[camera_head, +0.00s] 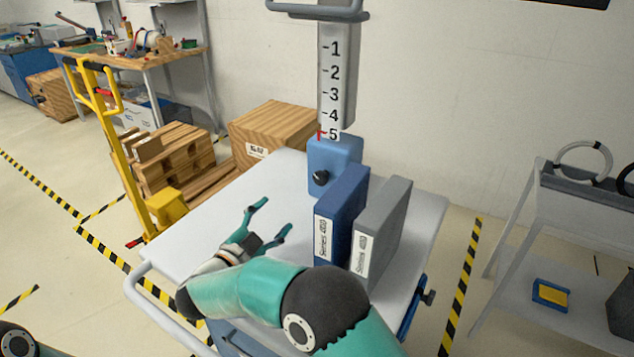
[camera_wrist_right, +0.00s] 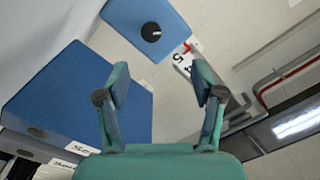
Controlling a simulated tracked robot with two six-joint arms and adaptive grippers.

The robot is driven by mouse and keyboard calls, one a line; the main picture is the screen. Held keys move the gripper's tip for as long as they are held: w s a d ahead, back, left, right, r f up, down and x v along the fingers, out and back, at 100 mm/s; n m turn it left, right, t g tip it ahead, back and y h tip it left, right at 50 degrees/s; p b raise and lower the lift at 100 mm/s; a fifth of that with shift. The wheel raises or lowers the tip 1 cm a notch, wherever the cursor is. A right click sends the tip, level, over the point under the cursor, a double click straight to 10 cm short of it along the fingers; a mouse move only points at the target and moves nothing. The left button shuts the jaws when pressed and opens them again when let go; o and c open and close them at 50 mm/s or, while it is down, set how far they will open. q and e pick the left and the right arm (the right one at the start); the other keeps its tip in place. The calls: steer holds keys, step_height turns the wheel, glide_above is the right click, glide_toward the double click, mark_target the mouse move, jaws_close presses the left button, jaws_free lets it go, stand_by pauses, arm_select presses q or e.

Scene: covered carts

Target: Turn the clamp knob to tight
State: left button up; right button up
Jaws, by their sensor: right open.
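The black clamp knob (camera_head: 320,178) sits on the front of a blue clamp block (camera_head: 343,152) at the foot of a grey column (camera_head: 337,75) marked 1 to 5. A red pointer is beside the 5. In the right wrist view the knob (camera_wrist_right: 151,32) shows a small white mark, on the blue block (camera_wrist_right: 130,14); which setting it marks cannot be read. My right gripper (camera_head: 272,216) is open and empty over the cart top, left of and nearer than the knob, apart from it. In the wrist view its fingers (camera_wrist_right: 161,82) point toward the block. My left gripper is out of view.
A blue binder (camera_head: 340,215) and a grey binder (camera_head: 382,230) stand upright on the white cart (camera_head: 200,225), right of my right gripper and close to the knob. The cart top's left part is clear. Wooden crates (camera_head: 275,135) and a yellow truck (camera_head: 110,140) stand behind left.

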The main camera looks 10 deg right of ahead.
mark_target(319, 181)
steer(key=shift+s+d+f+g+h, duration=0.1)
steer(key=shift+s+d+g+h, duration=0.2)
steer(key=shift+d+h, duration=0.15)
steer(key=shift+d+m, duration=0.3)
steer(key=shift+d, duration=0.05)
steer(key=p+x, duration=0.5)
steer(key=x, duration=1.1)
steer(key=shift+w+f, duration=0.1)
steer(key=shift+w, duration=0.05)
steer(key=shift+c, duration=0.3)
steer(key=c, duration=1)
steer(key=shift+c, duration=0.3)
